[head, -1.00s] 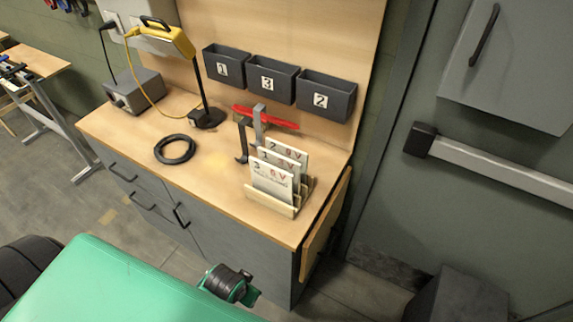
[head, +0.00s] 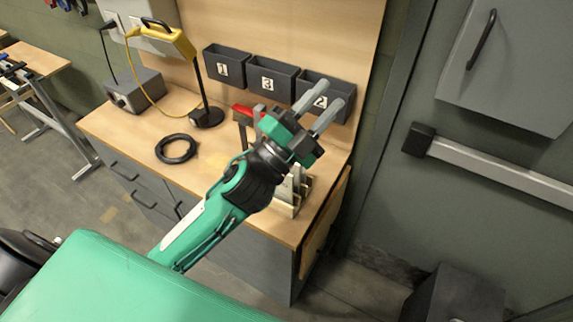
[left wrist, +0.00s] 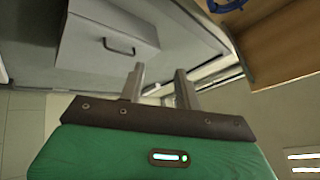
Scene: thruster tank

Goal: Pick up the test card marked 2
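The wooden card rack (head: 287,210) stands at the right front of the bench. My left forearm and gripper hide most of it and its cards; only pale slivers show, and no number can be read there now. The card marked 2 is hidden; a second ago it showed at the back of the rack. My left gripper (head: 328,97) is raised above and in front of the rack, its fingers apart and empty, pointing up and right toward the bin marked 2. Its fingers also show apart in the left wrist view (left wrist: 160,80). My right gripper is not in view.
Dark bins marked 1 (head: 224,70), 3 (head: 268,83) and 2 (head: 318,98) hang on the back panel. A black cable ring (head: 176,149), a yellow device on a stand (head: 172,42) and a grey box (head: 134,90) occupy the bench's left. A grey door stands right.

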